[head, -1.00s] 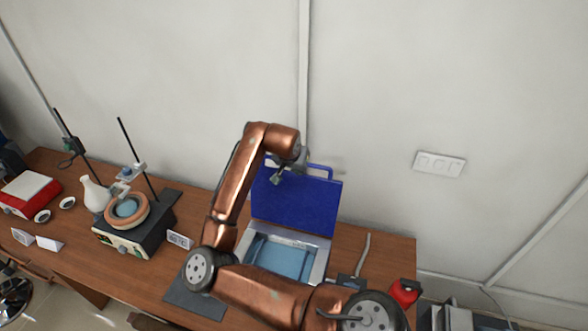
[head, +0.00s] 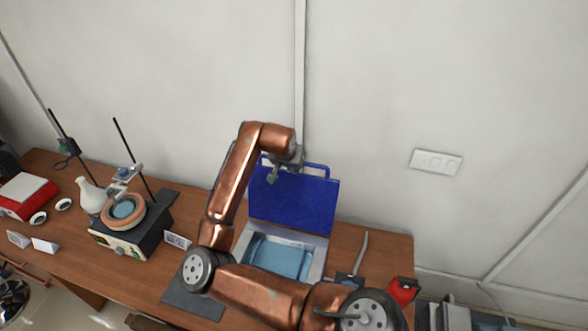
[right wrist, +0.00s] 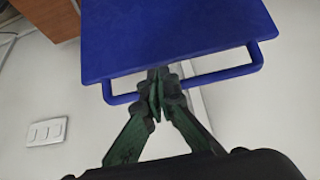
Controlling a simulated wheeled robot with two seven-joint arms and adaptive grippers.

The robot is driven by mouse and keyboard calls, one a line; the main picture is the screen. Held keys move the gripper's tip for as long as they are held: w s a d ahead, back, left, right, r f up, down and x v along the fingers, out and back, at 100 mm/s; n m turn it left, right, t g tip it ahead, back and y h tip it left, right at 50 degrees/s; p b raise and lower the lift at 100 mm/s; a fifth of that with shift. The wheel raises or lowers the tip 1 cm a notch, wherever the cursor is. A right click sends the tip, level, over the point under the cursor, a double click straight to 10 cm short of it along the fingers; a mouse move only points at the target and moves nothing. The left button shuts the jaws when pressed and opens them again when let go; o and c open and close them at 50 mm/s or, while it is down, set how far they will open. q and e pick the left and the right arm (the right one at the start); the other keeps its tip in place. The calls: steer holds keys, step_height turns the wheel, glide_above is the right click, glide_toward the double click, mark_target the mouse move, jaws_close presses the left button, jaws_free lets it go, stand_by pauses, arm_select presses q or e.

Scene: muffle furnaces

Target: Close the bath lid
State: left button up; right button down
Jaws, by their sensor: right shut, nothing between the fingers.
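The water bath (head: 317,262) stands on the wooden table with its blue lid (head: 300,203) raised upright at the back. The bath's light blue inside shows open below it. A blue handle bar (head: 318,166) runs along the lid's top edge and also shows in the right wrist view (right wrist: 222,75). My right gripper (head: 272,178) is shut and empty at the lid's upper left in the head view. In the right wrist view its fingertips (right wrist: 157,85) overlap the middle of the handle at the lid's edge; I cannot tell whether they touch it. My left gripper is not in view.
A heating device with an orange ring (head: 126,211) and a white flask (head: 91,197) stand to the left. A red bottle (head: 403,289) is at the table's right end. A grey wall with a switch plate (head: 436,162) rises behind the lid.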

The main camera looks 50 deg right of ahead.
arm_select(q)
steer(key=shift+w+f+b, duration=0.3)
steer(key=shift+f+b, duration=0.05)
arm_select(e)
step_height(320, 180, up, 9)
steer(key=d, duration=0.1)
steer(key=shift+w+r, duration=0.15)
steer(key=shift+w, duration=0.2)
